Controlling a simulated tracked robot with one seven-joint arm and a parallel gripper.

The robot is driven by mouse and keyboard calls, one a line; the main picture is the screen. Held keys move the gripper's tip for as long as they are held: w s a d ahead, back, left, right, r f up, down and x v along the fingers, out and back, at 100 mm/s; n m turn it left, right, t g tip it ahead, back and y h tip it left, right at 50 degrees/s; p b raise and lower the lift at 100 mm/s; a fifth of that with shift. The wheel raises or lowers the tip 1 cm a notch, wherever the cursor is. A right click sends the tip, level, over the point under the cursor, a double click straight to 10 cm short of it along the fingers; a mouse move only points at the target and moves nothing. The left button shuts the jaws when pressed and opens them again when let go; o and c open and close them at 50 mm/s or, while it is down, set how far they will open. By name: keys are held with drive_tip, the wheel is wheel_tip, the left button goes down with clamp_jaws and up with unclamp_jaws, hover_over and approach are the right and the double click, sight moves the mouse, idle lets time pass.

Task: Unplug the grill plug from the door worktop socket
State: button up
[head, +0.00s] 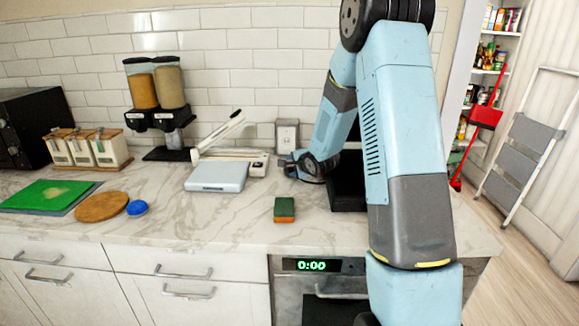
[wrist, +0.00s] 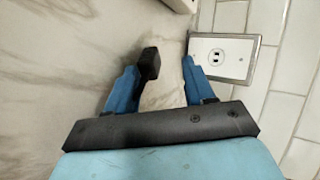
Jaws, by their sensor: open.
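The worktop socket (head: 287,135) is a light plate in a grey frame on the tiled wall; it also shows in the wrist view (wrist: 232,65), with bare slots and no plug visible in them. A black block that looks like the grill plug (wrist: 150,62) is beside the left finger, apart from the socket, with a dark cord-like part below it. Whether it touches the finger or worktop I cannot tell. My gripper (wrist: 168,75) is open, its right finger close to the socket plate. In the head view my gripper (head: 291,166) is low before the socket. A black appliance, perhaps the grill (head: 347,193), is partly hidden behind my arm.
A grey scale-like box (head: 217,177) and a white lever device (head: 235,158) stand left of the gripper. A green and brown sponge (head: 284,210) lies near the front edge. Dispensers (head: 158,105) stand farther left.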

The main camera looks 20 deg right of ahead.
drive_tip(key=s+d+r+n+g+h, duration=0.15)
drive_tip(key=s+r+n, duration=0.25)
drive_tip(key=s+r, duration=0.7)
drive_tip(key=s+d+r+n+g+h, duration=0.1)
drive_tip(key=s+r+n+h, duration=0.45)
drive_tip(key=s, duration=0.85)
drive_tip(key=s+a+r+n+g+y, duration=0.2)
drive_tip(key=s+n, duration=0.1)
drive_tip(key=s, duration=0.7)
drive_tip(key=s+a+r+n+g+y, duration=0.1)
drive_tip(key=s+a+r+n+y, duration=0.1)
drive_tip(key=s, duration=0.8)
drive_tip(key=shift+s+a+r+n+g+y, duration=0.3)
drive_tip(key=shift+a+r+n+g+y, duration=0.15)
drive_tip(key=shift+r+n, duration=0.25)
